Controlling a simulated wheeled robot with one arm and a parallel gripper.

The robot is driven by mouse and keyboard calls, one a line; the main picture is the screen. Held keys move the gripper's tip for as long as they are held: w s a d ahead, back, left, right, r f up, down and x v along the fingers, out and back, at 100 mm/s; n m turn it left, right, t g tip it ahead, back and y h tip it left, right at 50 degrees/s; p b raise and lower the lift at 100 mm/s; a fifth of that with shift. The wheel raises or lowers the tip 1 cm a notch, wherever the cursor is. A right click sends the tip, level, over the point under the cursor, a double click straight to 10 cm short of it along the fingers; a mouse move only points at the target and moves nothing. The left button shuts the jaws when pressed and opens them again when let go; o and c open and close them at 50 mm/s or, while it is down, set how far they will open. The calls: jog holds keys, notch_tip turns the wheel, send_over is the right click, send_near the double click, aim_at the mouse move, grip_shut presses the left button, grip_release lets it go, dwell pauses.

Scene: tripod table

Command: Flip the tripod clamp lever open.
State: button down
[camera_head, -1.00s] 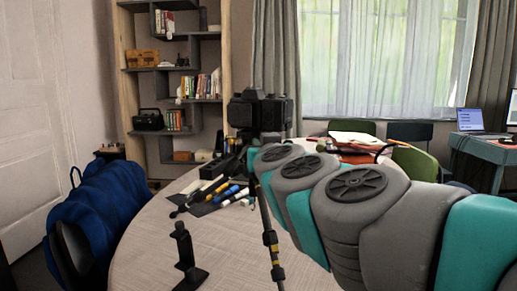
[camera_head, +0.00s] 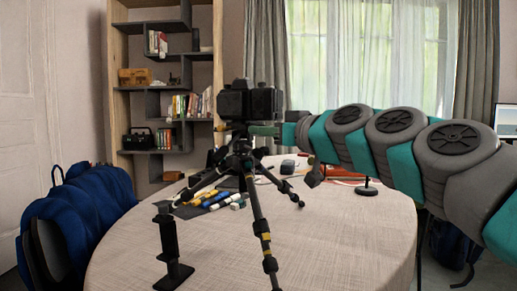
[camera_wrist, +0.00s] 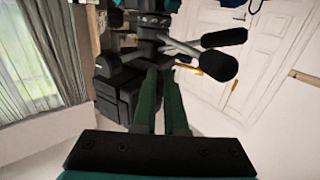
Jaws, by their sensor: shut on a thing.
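The black camera (camera_head: 250,102) sits on the tripod (camera_head: 258,215), which stands on the round table. My gripper (camera_head: 268,130) reaches in from the right, just below the camera, at the tripod head. In the wrist view my gripper's two dark green fingers (camera_wrist: 161,75) are close together, with their tips at the dark tripod head (camera_wrist: 152,28). They are shut on the small clamp lever there, which the tips mostly hide. The camera body (camera_wrist: 122,95) is left of the fingers. Two black-gripped handles (camera_wrist: 205,60) stick out to the right.
The round table (camera_head: 330,235) is clear at its front right. A black stand (camera_head: 170,245) stands at the front left. Several markers (camera_head: 215,200) lie behind the tripod. A blue backpack (camera_head: 80,220) is beside the table at the left.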

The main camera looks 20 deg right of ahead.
jog(key=n+g+y, duration=0.1)
jog(key=d+n+g+y+b, duration=0.1)
jog(key=y, duration=0.1)
jog(key=w+n+g+y+b, duration=0.1)
jog(key=y, duration=0.1)
jog(key=shift+d+n, duration=0.15)
jog(key=shift+n, duration=0.25)
jog(key=shift+r, duration=0.1)
dwell(0.3)
jog(key=c, duration=1)
grip_release()
jog(key=shift+o, duration=0.2)
jog(key=shift+b, duration=0.3)
